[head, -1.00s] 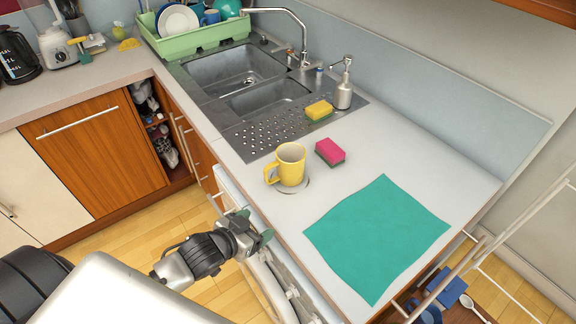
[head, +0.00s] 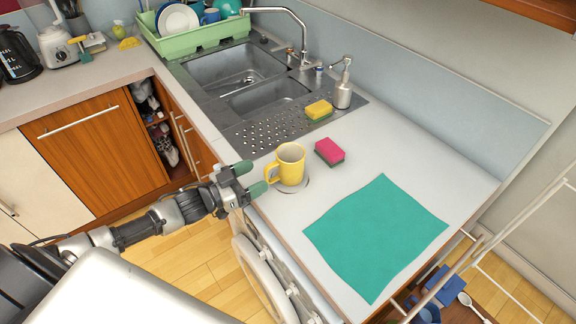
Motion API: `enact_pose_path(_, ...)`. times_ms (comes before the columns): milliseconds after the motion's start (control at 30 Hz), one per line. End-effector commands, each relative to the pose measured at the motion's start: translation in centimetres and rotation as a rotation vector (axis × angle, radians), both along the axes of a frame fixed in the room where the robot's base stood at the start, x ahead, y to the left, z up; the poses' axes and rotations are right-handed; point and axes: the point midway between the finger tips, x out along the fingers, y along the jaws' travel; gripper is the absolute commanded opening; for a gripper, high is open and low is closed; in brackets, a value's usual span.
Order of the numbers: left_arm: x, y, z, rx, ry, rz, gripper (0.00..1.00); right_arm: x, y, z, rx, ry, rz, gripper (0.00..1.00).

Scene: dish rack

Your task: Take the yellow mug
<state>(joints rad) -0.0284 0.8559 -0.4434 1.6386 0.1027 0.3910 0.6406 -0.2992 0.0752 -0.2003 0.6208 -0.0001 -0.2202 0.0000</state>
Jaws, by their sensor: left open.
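The yellow mug (head: 291,165) stands upright on the light countertop, with its handle on the left side. My left gripper (head: 252,178) is open and empty, just left of the mug. Its two green-tipped fingers point right toward the handle. The fingertips look close to the handle, but I cannot tell whether they touch it. My right gripper is not in view.
A pink sponge (head: 329,152) lies right of the mug, and a teal cloth (head: 376,237) lies in front. Behind are a yellow sponge (head: 319,109), a soap dispenser (head: 343,88), the sink (head: 235,68) and a green dish rack (head: 196,40).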

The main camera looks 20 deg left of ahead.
Motion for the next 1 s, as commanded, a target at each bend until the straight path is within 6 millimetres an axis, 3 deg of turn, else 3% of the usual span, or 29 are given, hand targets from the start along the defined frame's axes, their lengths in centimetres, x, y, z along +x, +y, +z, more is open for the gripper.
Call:
enact_pose_path(500,4.9,-3.0,0.2,0.001,-0.001,0.000,0.72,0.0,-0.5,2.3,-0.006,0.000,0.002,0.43)
enact_pose_path(767,5.1,-3.1,0.0,0.002,0.001,0.000,0.72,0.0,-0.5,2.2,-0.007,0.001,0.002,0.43)
enact_pose_path(1000,5.1,-3.1,0.0,0.002,0.001,0.000,0.36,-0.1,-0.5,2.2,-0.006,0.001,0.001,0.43)
